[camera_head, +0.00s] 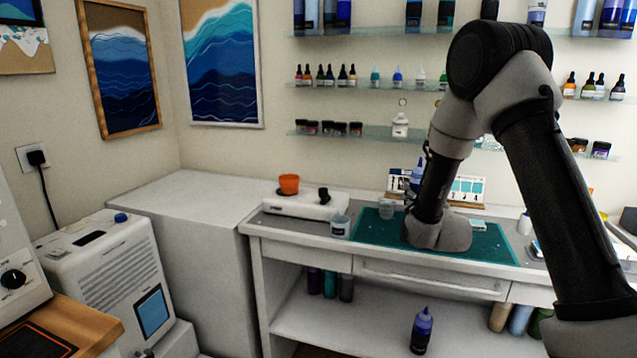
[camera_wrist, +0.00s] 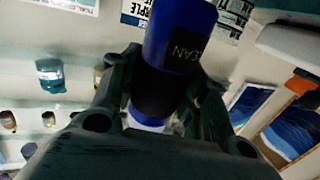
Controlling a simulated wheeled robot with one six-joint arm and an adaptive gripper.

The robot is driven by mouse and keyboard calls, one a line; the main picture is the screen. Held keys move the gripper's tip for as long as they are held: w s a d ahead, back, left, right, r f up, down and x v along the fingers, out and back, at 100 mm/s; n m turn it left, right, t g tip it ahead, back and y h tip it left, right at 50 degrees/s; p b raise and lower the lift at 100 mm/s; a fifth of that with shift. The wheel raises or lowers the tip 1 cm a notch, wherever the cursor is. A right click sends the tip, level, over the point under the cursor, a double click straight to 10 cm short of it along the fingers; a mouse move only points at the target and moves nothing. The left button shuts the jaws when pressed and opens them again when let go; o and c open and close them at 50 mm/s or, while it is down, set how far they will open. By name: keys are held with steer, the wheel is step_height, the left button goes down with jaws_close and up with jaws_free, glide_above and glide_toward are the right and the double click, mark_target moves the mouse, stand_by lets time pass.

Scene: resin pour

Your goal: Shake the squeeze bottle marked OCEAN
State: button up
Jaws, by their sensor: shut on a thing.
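My gripper (camera_wrist: 168,85) is shut on a blue squeeze bottle (camera_wrist: 180,28) in the wrist view. Its dark label shows upside down with the end of the word OCEAN; the first letter is hard to read. The fingers close around the bottle from both sides and hide part of it. In the head view a blue bottle (camera_head: 417,172) with a pointed tip shows beside my arm, roughly upright, above the teal mat (camera_head: 370,232). It appears to be the held one. My gripper is mostly hidden behind my arm there.
Swatch cards (camera_head: 468,189) stand behind the mat. A clear cup (camera_head: 386,209), a labelled tub (camera_head: 340,227) and a white scale (camera_head: 295,207) with an orange cup (camera_head: 289,183) are on the bench. Another blue bottle (camera_head: 421,332) stands on the lower shelf. Glass shelves with bottles line the wall.

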steer(key=shift+s+r, duration=0.2)
steer(key=shift+r, duration=1.9)
steer(key=shift+s+r, duration=0.15)
steer(key=shift+r, duration=1.9)
steer(key=f, duration=0.7)
steer(key=shift+w, duration=0.2)
steer(key=shift+s, duration=0.1)
